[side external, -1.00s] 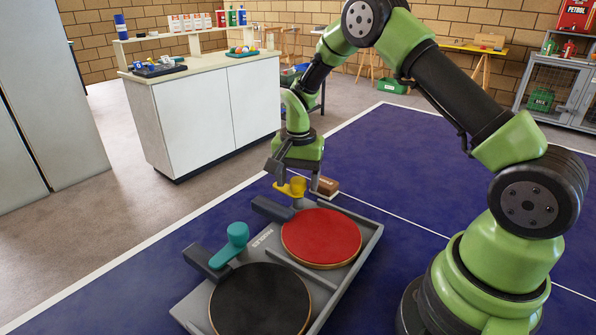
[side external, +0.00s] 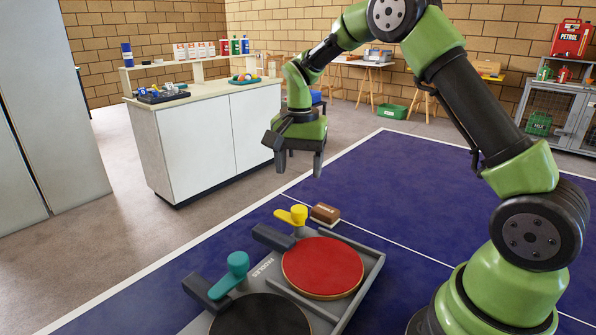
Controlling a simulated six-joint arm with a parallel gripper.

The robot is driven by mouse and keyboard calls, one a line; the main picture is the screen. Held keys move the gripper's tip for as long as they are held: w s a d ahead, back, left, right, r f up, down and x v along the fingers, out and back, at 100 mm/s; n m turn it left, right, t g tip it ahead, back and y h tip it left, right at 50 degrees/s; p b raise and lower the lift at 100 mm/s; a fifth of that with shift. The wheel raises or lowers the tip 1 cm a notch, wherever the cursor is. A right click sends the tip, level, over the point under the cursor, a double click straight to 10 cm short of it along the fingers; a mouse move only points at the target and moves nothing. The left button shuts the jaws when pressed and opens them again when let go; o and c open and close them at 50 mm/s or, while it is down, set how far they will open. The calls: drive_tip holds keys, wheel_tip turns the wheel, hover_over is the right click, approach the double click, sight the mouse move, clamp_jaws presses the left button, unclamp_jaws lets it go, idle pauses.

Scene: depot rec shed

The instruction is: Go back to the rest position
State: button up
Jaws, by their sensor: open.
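My gripper (side external: 299,168) is open and empty. It points down and hangs in the air above the far end of the tray, clear of everything below it. The grey tray (side external: 362,282) lies on the blue table and holds a red paddle (side external: 322,267) and a black paddle (side external: 260,317), which is cut off by the bottom edge. A yellow knob or clamp (side external: 294,215) stands beside the red paddle, and a teal one (side external: 236,268) stands beside the black paddle.
A small brown block (side external: 325,213) lies on the blue table (side external: 420,190) just behind the tray. A white cabinet (side external: 205,140) stands at the back left, apart from the table. The table's far right part is clear.

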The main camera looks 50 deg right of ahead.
drive_tip(key=s+a+r+n+t, duration=0.4)
drive_tip(key=s+a+r, duration=0.2)
drive_tip(key=s+r, duration=0.45)
drive_tip(key=s+a+r+n+t+y, duration=0.2)
drive_tip(key=s+a+r+n+t, duration=0.1)
drive_tip(key=s, duration=0.8)
drive_tip(key=shift+s+a+n, duration=0.15)
drive_tip(key=shift+a+n, duration=0.5)
drive_tip(key=shift+n, duration=0.35)
drive_tip(key=shift+r, duration=0.1)
